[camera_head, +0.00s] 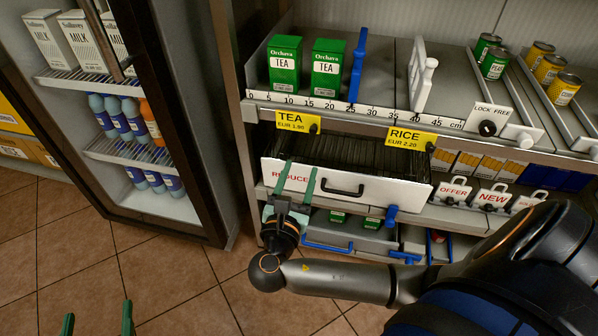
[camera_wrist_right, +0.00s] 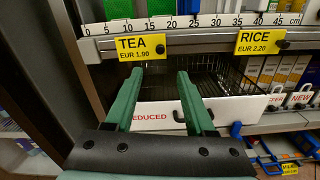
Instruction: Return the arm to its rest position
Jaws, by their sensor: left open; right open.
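My right gripper (camera_head: 299,184) is open, its two green fingers pointing up in front of the white drawer front marked REDUCED (camera_head: 345,186). In the right wrist view the open fingers (camera_wrist_right: 160,92) reach toward the same drawer (camera_wrist_right: 225,112), with nothing between them. I cannot tell whether a finger touches the drawer front. My right arm (camera_head: 340,280) comes in from the right, low in front of the shelf. My left gripper (camera_head: 98,322) shows only as two green fingertips, apart and empty, at the bottom left edge over the tiled floor.
A shelf (camera_head: 375,122) above the drawer holds two green tea boxes (camera_head: 306,67), a blue divider (camera_head: 357,66) and cans (camera_head: 495,63). Below are bins with blue handles (camera_head: 328,246). An open fridge (camera_head: 70,82) with milk and bottles stands left. The tiled floor (camera_head: 90,265) is clear.

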